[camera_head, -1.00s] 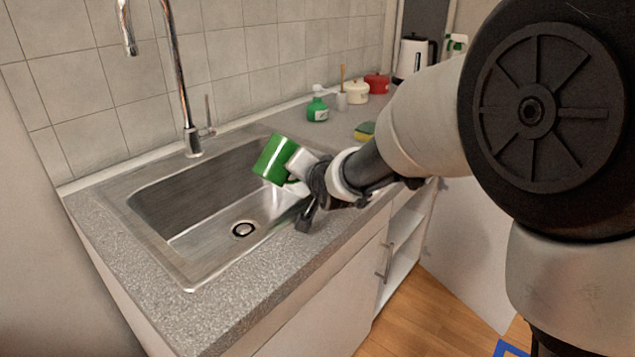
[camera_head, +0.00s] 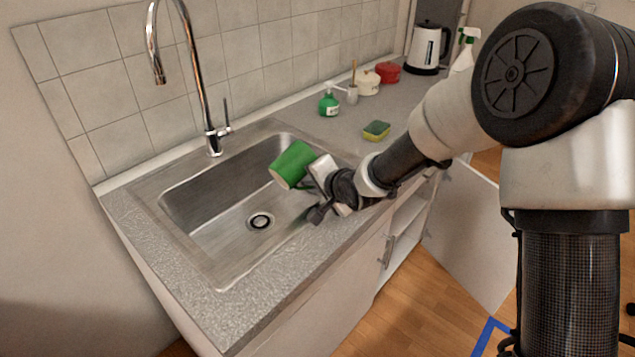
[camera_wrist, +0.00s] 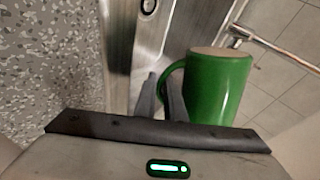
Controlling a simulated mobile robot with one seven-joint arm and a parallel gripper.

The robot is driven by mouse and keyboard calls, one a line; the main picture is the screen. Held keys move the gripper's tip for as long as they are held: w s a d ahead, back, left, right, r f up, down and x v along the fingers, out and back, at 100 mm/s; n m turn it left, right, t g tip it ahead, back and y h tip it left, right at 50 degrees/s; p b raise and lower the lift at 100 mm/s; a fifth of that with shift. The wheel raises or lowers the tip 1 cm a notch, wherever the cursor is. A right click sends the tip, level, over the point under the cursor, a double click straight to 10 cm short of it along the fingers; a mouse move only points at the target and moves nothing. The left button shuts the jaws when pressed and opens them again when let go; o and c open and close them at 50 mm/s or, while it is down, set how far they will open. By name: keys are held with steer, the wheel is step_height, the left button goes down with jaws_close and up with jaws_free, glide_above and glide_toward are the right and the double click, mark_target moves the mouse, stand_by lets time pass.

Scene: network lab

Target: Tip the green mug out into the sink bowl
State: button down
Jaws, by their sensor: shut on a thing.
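The green mug (camera_head: 293,164) is tilted in the air over the right part of the steel sink bowl (camera_head: 215,190). Its pale tan end points down and left in the head view; I cannot tell whether this is its mouth or its base. My gripper (camera_head: 309,184) is at the mug's right side, shut on its handle. In the wrist view, the fingers of my gripper (camera_wrist: 163,92) are at the handle of the green mug (camera_wrist: 218,88), whose tan end is at the top. The bowl's floor shows a round drain and no visible liquid.
A tall tap (camera_head: 190,70) stands behind the bowl. A green soap bottle (camera_head: 329,102), a sponge (camera_head: 376,131), a white pot (camera_head: 368,83), a red pot (camera_head: 388,73) and a kettle (camera_head: 428,48) are on the counter to the right. The front counter strip is clear.

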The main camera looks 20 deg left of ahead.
steer(key=shift+g+p, duration=0.3)
steer(key=shift+p, duration=0.45)
steer(key=p, duration=0.4)
steer(key=shift+w+d+r+m+g+p, duration=0.1)
steer(key=shift+w+r+m+g+p, duration=0.05)
steer(key=shift+r+m+g+p, duration=0.2)
steer(key=shift+f+y, duration=0.2)
steer(key=shift+y, duration=0.1)
steer(key=shift+r+p, duration=0.1)
steer(key=shift+p, duration=0.6)
steer(key=shift+s+f+m+g+y+p, duration=0.4)
steer(key=shift+m+g+p, duration=0.3)
steer(key=shift+p, duration=1.7)
steer(key=shift+a+r+g+p, duration=0.2)
steer(key=shift+g+p, duration=0.25)
steer(key=shift+p, duration=0.7)
